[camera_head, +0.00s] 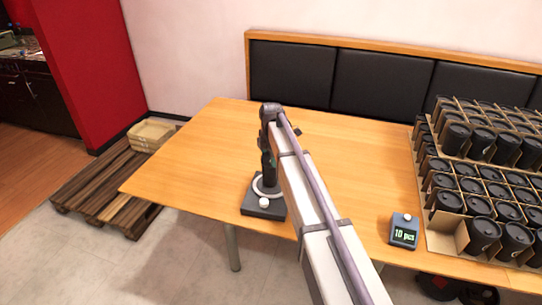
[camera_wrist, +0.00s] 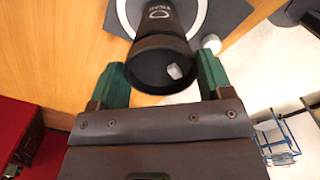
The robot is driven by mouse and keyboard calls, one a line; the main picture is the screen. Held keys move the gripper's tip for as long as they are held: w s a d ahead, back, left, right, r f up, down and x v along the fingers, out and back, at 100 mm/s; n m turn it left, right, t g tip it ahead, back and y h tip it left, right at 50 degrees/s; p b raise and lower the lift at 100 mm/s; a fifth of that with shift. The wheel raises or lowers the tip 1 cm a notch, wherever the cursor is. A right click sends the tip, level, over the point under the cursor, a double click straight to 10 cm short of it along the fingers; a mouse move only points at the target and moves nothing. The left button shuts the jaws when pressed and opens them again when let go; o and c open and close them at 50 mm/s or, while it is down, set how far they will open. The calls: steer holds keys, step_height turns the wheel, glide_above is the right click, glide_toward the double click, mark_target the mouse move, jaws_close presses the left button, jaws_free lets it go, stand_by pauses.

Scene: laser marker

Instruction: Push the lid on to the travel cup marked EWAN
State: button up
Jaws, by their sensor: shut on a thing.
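The dark travel cup (camera_wrist: 158,17) stands upright on a dark fixture (camera_head: 262,209) with a pale ring (camera_wrist: 201,14) around its foot. White lettering shows on its side in the wrist view, upside down and too small to read surely. A round black lid (camera_wrist: 150,70) with a small grey tab is at the cup's top. Whether it is fully seated I cannot tell. My gripper (camera_wrist: 161,68) has its two green fingers on either side of the lid, shut on it. In the head view my gripper (camera_head: 268,172) points down over the fixture, and my arm hides part of it.
A cardboard divider crate (camera_head: 452,236) of several black cups fills the table's right end. The wooden table (camera_head: 190,165) is clear on the left. A pallet (camera_head: 105,185) with a tray is on the floor.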

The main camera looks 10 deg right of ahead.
steer(key=o, duration=0.9)
steer(key=shift+o, duration=0.2)
steer(key=shift+r, duration=0.1)
step_height(320, 180, up, 7)
steer(key=p, duration=0.7)
steer(key=shift+c, duration=0.2)
